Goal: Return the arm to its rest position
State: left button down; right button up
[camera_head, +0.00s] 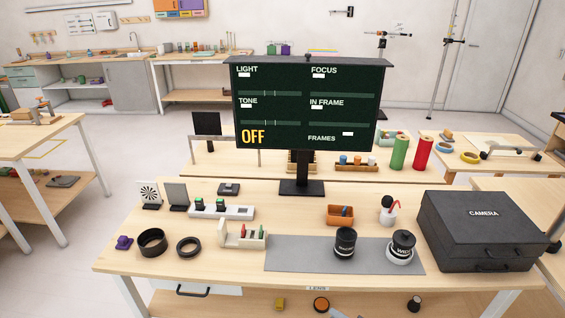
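Neither of my arms nor grippers shows in the head view. The wooden table (115,258) in front of me carries camera props. A black lens (345,246) stands upright on the grey mat (300,256). A second black lens (402,243) stands at the mat's right part on a white base. A black ring (152,242) and a thinner ring (189,247) lie at the left. The monitor (307,105) behind reads OFF.
A black CAMERA case (485,232) fills the table's right end. A small rack (243,237), a switch strip (222,211), an orange tray (340,215) and a white cup (388,215) stand mid-table. The mat's left part is clear. A drawer (195,290) is under the front edge.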

jog(key=s+d+f+m+g+h, duration=0.1)
jog(key=s+d+f+m+h, duration=0.4)
jog(key=s+f+m, duration=0.6)
jog(key=s+d+f+m+g+h, duration=0.1)
jog(key=s+d+f+m+h, duration=0.35)
jog(key=s+f, duration=0.65)
jog(key=s+f+m+g+h, duration=0.1)
jog(key=s+f+m+g, duration=0.3)
jog(key=s, duration=0.9)
jog(key=s+f+m+g+h, duration=0.1)
jog(key=s+f+m+g, duration=0.3)
jog(key=s+f, duration=0.6)
jog(key=s+m, duration=0.1)
jog(key=s, duration=0.3)
jog(key=shift+s+f+g, duration=0.2)
jog(key=shift+f+g, duration=0.1)
jog(key=shift+h, duration=0.25)
